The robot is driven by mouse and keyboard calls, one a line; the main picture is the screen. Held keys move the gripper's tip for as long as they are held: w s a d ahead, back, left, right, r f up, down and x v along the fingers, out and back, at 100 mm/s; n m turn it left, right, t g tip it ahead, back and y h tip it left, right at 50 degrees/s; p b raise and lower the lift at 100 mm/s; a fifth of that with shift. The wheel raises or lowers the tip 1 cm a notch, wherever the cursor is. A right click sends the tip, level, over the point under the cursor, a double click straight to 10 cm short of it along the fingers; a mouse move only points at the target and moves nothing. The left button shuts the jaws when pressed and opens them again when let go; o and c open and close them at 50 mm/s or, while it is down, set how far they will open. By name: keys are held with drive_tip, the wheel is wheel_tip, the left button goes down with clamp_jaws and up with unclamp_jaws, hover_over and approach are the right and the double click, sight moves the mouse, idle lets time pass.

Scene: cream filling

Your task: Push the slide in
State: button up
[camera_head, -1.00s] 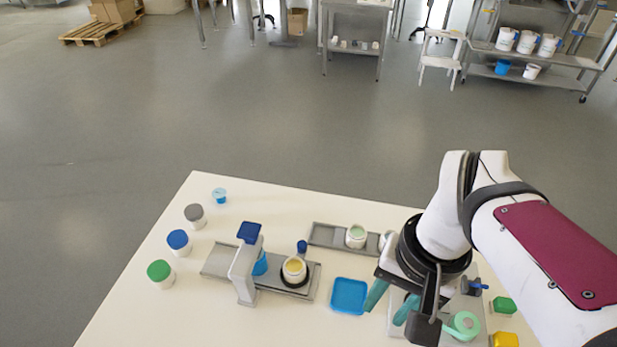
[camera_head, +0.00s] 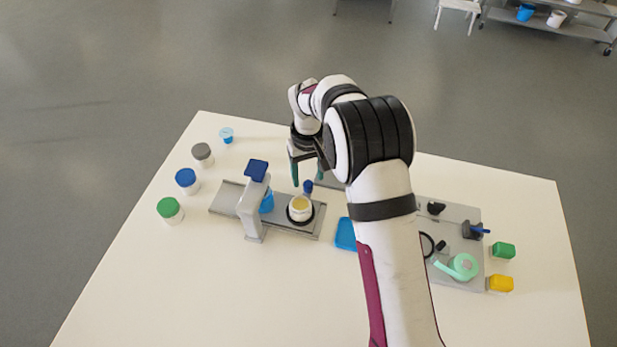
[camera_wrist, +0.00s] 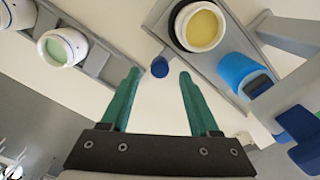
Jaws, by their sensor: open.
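The slide is a grey plate in a grey track (camera_head: 228,196), with a blue knob (camera_head: 308,187) at its right end. A white jar with yellow filling (camera_head: 300,208) sits in a black ring on it. A grey dispenser stand with a blue top (camera_head: 257,170) straddles the track left of the jar. My gripper (camera_head: 306,172) has green fingers, open and empty, just behind the knob. In the wrist view the blue knob (camera_wrist: 160,67) lies beyond the gap between the fingertips (camera_wrist: 158,75); the yellow jar (camera_wrist: 201,27) is above right.
A blue tray (camera_head: 345,234) lies right of the slide, partly behind my arm. A pale-green-filled jar (camera_wrist: 62,47) stands on another grey rail (camera_wrist: 98,60). Green, blue and grey lidded jars (camera_head: 187,180) line the left side. The front table is clear.

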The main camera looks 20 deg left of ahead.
drive_tip(key=shift+f, duration=1.25)
drive_tip(key=shift+c, duration=0.4)
clamp_jaws()
